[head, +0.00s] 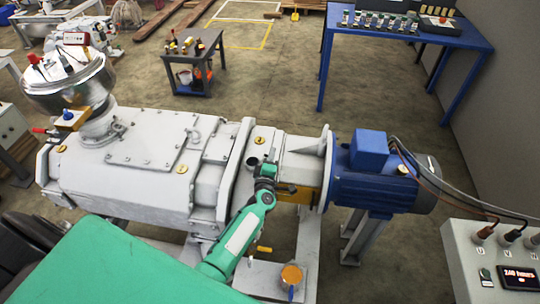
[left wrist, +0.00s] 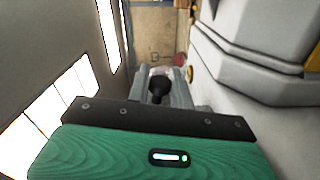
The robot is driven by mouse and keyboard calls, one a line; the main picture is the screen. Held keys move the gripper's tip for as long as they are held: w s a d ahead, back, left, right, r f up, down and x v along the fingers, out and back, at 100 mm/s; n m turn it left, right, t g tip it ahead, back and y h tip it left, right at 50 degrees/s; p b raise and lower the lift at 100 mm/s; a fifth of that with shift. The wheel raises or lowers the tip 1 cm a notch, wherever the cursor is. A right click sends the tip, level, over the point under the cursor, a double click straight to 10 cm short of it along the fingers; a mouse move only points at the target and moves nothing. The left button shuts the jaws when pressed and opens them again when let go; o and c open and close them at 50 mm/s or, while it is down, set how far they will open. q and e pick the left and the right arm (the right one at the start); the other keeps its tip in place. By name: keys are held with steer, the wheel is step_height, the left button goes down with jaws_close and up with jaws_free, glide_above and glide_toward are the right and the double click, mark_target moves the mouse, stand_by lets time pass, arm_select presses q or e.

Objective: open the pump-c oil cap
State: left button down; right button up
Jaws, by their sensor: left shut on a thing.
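The pump (head: 150,165) is a large pale grey machine with a blue motor (head: 375,185) at its right end. My left gripper (head: 266,172) is over the pump's right part, close to a small round dark opening (head: 253,161) in the housing. In the left wrist view, its fingers (left wrist: 158,84) are shut on a small black knob-like piece, which I take to be the oil cap (left wrist: 157,91). The cap is mostly hidden by the gripper in the head view. My right gripper is in neither view.
A control box (head: 500,262) with a lit display stands at the lower right. A blue table (head: 415,36) is at the back right, and a small grey table (head: 205,48) with bottles at the back middle. Cables run from the motor to the control box. Open floor lies behind the pump.

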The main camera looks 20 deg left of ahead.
arm_select(q)
steer(key=shift+f, duration=0.1)
stand_by(0.3)
steer(key=c, duration=1.3)
jaws_free()
steer(key=b+v, duration=0.2)
steer(key=v, duration=1.2)
